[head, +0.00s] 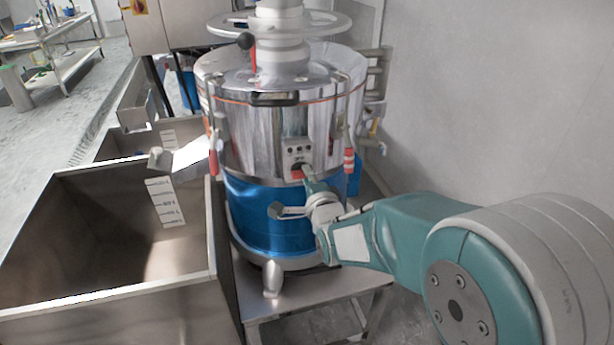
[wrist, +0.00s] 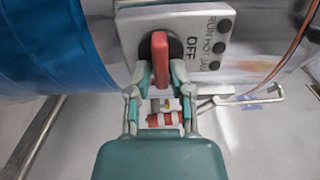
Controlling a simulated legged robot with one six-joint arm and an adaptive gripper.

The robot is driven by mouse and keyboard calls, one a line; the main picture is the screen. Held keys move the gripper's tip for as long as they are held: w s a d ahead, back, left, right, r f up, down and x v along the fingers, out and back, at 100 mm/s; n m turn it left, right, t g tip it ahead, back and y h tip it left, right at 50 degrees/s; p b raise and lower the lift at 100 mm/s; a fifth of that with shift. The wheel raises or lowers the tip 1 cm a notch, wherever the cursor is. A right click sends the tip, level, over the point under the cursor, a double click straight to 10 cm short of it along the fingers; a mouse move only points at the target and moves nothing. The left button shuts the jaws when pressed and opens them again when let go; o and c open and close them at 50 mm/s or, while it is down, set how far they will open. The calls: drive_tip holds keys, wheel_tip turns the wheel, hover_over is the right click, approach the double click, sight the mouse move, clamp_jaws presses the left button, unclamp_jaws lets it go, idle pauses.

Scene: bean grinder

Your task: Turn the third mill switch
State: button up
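The mill switch is a red lever (wrist: 160,58) on a round black base, set on a pale control panel (wrist: 190,28) marked OFF. In the wrist view the lever stands in line with the picture's upright axis. In the head view the panel (head: 297,148) sits on the front of the steel mill, above its blue lower part. My gripper (wrist: 162,82) is open, with a teal-grey finger on each side of the lever's near end. Gaps show between the fingers and the lever. In the head view my gripper (head: 306,183) is right at the switch, partly covering it.
The mill (head: 270,110) stands on a metal table. An open steel bin (head: 110,296) with a volume scale is at the left. A red-handled latch (head: 349,160) is right of the panel. A grey wall bounds the right side.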

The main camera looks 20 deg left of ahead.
drive_tip(key=shift+w, duration=0.25)
drive_tip(key=v, duration=1.2)
drive_tip(key=shift+f, duration=0.15)
drive_tip(key=s+d+r+n+g+h, duration=0.1)
drive_tip(key=s+d+n+g+h, duration=0.15)
drive_tip(key=d, duration=0.55)
drive_tip(key=s+d+r+n+g+h, duration=0.15)
drive_tip(key=d+n+h, duration=0.25)
drive_tip(key=d, duration=0.4)
drive_tip(key=s+d+n+g+h, duration=0.1)
drive_tip(key=s+d+n+g, duration=0.1)
drive_tip(key=s, duration=0.5)
drive_tip(key=s+d+n+g+h, duration=0.1)
drive_tip(key=s+d+n+g, duration=0.2)
drive_tip(key=s+d, duration=0.3)
drive_tip(key=shift+s+d+f+g+h, duration=0.35)
drive_tip(key=shift+s+d+g, duration=0.05)
